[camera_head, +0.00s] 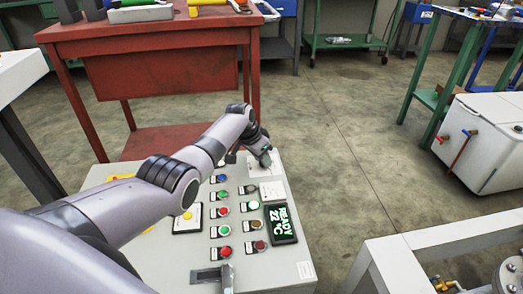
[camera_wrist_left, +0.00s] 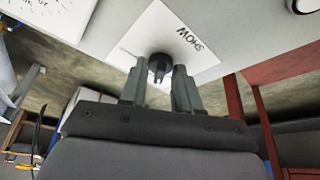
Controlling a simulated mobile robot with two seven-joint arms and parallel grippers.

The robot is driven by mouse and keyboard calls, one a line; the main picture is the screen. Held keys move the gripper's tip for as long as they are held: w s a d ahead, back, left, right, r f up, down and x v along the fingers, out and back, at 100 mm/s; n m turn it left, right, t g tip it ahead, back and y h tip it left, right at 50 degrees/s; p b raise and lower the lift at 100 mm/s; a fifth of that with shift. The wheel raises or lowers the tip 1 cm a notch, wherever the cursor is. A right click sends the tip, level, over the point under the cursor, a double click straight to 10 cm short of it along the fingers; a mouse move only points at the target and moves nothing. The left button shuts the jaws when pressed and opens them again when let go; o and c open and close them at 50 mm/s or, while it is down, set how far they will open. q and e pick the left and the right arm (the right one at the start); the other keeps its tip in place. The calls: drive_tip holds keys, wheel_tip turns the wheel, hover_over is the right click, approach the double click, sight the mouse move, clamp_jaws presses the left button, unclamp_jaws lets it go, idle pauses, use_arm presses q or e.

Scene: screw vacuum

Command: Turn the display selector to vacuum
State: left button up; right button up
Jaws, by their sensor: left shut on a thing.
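The display selector is a small dark knob (camera_wrist_left: 160,62) on a white label plate (camera_wrist_left: 190,42) in the left wrist view. Some black lettering on the plate appears upside down there. My left gripper (camera_wrist_left: 159,76) is shut on the knob, one finger on each side. In the head view my left gripper (camera_head: 263,158) reaches down to the white plate (camera_head: 254,172) at the far edge of the control panel (camera_head: 190,257), and it hides the knob. The display (camera_head: 281,225) shows green text, "READY" and "22 °C". My right gripper is not in view.
Several coloured buttons (camera_head: 222,208) sit in rows left of the display, close to my left arm. A red workbench (camera_head: 150,48) with tools stands behind the panel. A white box (camera_head: 484,142) stands at the right. The floor between is clear.

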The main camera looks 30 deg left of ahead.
use_arm(q)
drive_tip(key=n+y+p, duration=0.1)
drive_tip(key=n+p, duration=0.1)
drive_tip(key=n, duration=0.1)
drive_tip(key=shift+d+r, duration=0.15)
drive_tip(key=shift+n+y+p, duration=0.5)
drive_tip(key=shift+n, duration=0.7)
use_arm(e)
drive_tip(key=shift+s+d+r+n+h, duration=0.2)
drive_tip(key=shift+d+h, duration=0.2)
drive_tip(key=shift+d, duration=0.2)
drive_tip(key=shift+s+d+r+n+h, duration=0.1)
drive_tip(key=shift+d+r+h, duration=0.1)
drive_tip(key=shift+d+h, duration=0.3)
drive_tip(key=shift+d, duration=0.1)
use_arm(q)
drive_tip(key=o, duration=1)
drive_tip(key=shift+o, duration=0.2)
